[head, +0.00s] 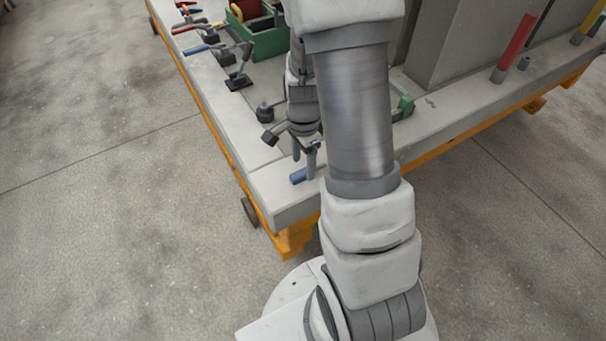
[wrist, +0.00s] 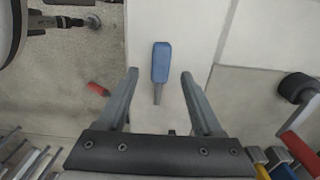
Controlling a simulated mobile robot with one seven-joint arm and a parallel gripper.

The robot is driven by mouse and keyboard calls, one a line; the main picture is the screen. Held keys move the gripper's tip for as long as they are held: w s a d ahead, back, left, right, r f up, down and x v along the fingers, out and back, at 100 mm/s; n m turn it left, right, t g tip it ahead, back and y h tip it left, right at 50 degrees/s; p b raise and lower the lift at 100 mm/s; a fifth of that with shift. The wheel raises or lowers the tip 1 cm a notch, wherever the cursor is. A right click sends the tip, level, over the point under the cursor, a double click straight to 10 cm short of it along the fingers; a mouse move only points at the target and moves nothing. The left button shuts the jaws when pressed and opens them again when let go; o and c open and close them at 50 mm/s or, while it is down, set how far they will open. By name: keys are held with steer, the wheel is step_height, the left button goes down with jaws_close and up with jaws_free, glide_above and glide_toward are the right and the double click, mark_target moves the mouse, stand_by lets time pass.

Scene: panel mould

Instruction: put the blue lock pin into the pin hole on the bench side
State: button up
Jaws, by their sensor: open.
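The blue lock pin (wrist: 161,62) has a blue handle and a short grey shank. It appears to lie on the pale bench top, near the corner in the head view (head: 299,176). My gripper (head: 304,166) is over that corner with its fingers pointing down. In the wrist view the fingers of my gripper (wrist: 159,76) are spread wide, one on each side of the pin, with clear gaps. The gripper is open and empty; its height above the pin is hard to tell. I cannot make out the pin hole on the bench side.
The bench (head: 280,195) has an orange frame (head: 293,243). A green box (head: 268,42) and several clamps with coloured handles (head: 205,50) stand along its left side. A red upright pin (head: 516,48) stands at the right. My arm hides the bench's middle. The floor at left is clear.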

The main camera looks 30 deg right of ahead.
mark_target(299, 176)
step_height(299, 176, down, 2)
steer(key=shift+f, duration=0.2)
jaws_close()
